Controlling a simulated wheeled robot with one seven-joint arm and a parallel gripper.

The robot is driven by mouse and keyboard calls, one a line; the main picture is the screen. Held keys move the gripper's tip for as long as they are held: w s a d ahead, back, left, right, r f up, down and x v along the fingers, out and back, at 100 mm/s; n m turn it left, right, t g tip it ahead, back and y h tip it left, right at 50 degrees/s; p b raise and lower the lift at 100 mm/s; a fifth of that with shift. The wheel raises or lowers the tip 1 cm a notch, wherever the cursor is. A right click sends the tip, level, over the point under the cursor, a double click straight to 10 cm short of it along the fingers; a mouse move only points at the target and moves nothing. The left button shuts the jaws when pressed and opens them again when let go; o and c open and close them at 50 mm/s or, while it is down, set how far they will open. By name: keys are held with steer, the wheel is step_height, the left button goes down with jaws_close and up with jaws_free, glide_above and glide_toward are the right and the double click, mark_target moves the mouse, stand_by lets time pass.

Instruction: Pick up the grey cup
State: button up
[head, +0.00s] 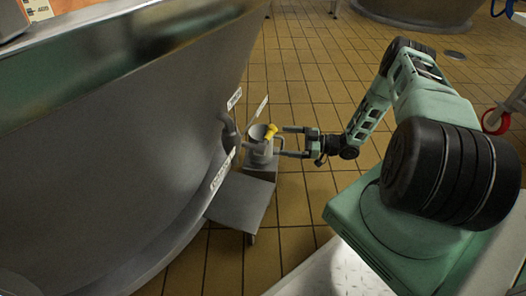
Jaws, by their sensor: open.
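A grey cup-like vessel (257,132) with a round open rim stands on a small grey stand beside the large vat. A small yellow object (270,131) shows at the right side of its rim; I cannot tell whether it is inside, attached or in front. My gripper (280,142) reaches in from the right, with its two fingers apart and pointing left at the vessel. The lower finger's tip is close to the vessel's lower body; I cannot tell whether they touch. Nothing shows held between the fingers.
A large metal vat (120,130) fills the left side, its curved wall close to the vessel. A flat grey platform (241,200) stands just in front. White labels are by the vat's wall. A red-wheeled cart (496,121) is at right.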

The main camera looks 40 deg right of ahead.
mark_target(272, 140)
steer(key=b+x, duration=0.3)
steer(key=x, duration=0.3)
steer(key=shift+a+f+b, duration=0.1)
steer(key=shift+f+b, duration=0.1)
steer(key=shift+b, duration=0.1)
steer(key=shift+w+a+r, duration=0.15)
steer(key=shift+w+a, duration=0.05)
steer(key=c, duration=1.1)
